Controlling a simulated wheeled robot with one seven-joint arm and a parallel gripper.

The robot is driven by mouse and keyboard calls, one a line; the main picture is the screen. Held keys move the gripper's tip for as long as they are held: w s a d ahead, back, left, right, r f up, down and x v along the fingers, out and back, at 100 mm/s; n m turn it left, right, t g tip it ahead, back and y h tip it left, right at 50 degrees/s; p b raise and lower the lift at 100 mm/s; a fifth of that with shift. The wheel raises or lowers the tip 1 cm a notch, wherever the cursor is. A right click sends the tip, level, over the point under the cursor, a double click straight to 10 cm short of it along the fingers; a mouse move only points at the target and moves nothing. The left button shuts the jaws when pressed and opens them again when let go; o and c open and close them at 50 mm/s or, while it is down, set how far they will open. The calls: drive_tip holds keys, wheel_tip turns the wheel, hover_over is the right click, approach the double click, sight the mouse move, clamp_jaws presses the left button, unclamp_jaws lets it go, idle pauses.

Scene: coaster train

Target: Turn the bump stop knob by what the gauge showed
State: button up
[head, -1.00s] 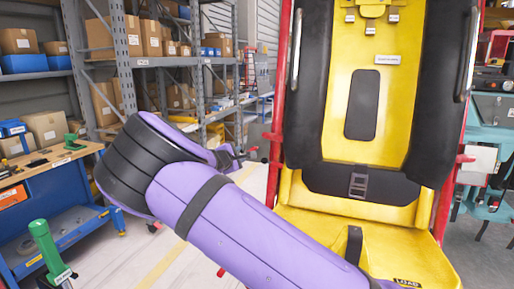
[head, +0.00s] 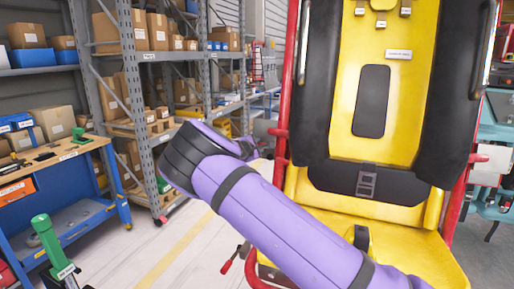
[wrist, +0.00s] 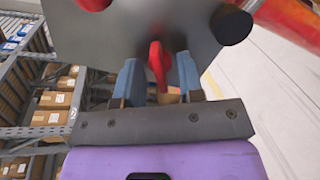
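My gripper (wrist: 159,82) shows in the wrist view with two blue fingers set apart. A slim red piece (wrist: 157,62), perhaps a knob or lever, stands between the fingers in the picture, with a gap at least on the right side. I cannot tell whether it is touched. Behind it is a flat grey plate (wrist: 120,35). In the head view my purple arm covers the middle, and I cannot make out the fingertips. The yellow coaster seat (head: 420,255) with its black pads stands at the right. No gauge is readable.
A red-and-black lever (head: 230,262) sticks out at the seat's lower left. A blue workbench (head: 75,205) with a green post (head: 45,240) is at the left. Shelves (head: 155,57) with boxes stand behind. The floor between bench and seat is clear.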

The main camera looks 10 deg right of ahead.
drive_tip(key=shift+w+d, duration=0.1)
drive_tip(key=shift+c, duration=0.4)
clamp_jaws()
drive_tip(key=c, duration=0.6)
unclamp_jaws()
drive_tip(key=shift+n, duration=0.3)
